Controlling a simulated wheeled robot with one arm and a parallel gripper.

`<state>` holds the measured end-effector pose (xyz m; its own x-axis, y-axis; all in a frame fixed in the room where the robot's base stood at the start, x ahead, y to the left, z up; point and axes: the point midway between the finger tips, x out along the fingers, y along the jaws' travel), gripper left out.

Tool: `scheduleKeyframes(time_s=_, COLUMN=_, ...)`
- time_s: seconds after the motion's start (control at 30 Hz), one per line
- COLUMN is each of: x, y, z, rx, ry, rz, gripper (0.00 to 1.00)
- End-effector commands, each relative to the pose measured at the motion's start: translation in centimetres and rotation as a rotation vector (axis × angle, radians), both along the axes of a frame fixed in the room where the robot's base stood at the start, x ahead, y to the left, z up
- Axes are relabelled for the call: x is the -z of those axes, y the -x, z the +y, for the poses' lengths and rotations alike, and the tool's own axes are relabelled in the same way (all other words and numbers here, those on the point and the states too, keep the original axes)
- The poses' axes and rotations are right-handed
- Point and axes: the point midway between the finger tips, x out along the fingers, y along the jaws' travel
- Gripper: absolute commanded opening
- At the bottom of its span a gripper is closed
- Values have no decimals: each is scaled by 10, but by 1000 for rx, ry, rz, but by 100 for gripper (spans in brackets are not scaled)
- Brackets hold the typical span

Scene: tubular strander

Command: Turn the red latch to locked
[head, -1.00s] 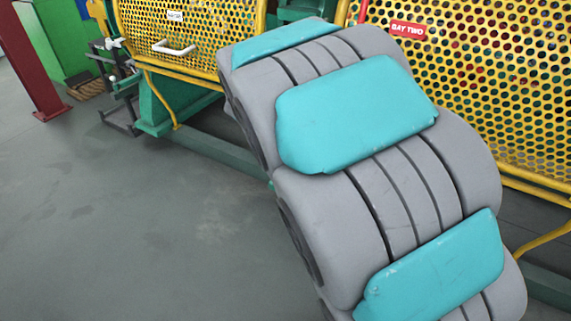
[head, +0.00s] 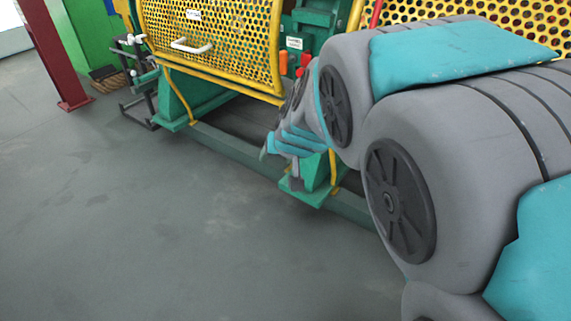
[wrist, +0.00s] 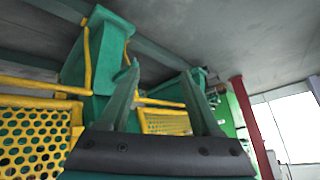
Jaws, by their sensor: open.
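In the head view, a narrow red bar (head: 376,13) stands at the left edge of the right yellow guard, partly cut off by the frame top. A red handle (head: 305,60) and an orange one (head: 283,63) sit on the green machine between the guards. I cannot tell which red part is the latch. My gripper (wrist: 161,67) is open and empty in the wrist view, its two fingers apart. That view is upside down and shows no red latch. In the head view my arm hides part of the machine below the red handle.
The left yellow mesh guard (head: 215,40) has a white handle (head: 192,46). Green feet and a rail (head: 235,146) run along the machine's base. A dark red post (head: 55,55) stands at far left. Grey floor (head: 130,230) in front is clear.

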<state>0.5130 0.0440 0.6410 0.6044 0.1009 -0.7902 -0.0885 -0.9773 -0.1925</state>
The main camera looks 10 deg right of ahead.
Motion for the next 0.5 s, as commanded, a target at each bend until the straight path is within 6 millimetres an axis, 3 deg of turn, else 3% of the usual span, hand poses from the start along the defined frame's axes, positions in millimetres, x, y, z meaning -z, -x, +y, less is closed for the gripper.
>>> scheduleKeyframes(time_s=0.2, x=5, y=17, z=3, rx=-22, ry=-3, rz=46, gripper=65)
scheduleKeyframes(time_s=0.5, x=6, y=20, z=4, rx=-26, ry=-4, rz=54, gripper=65)
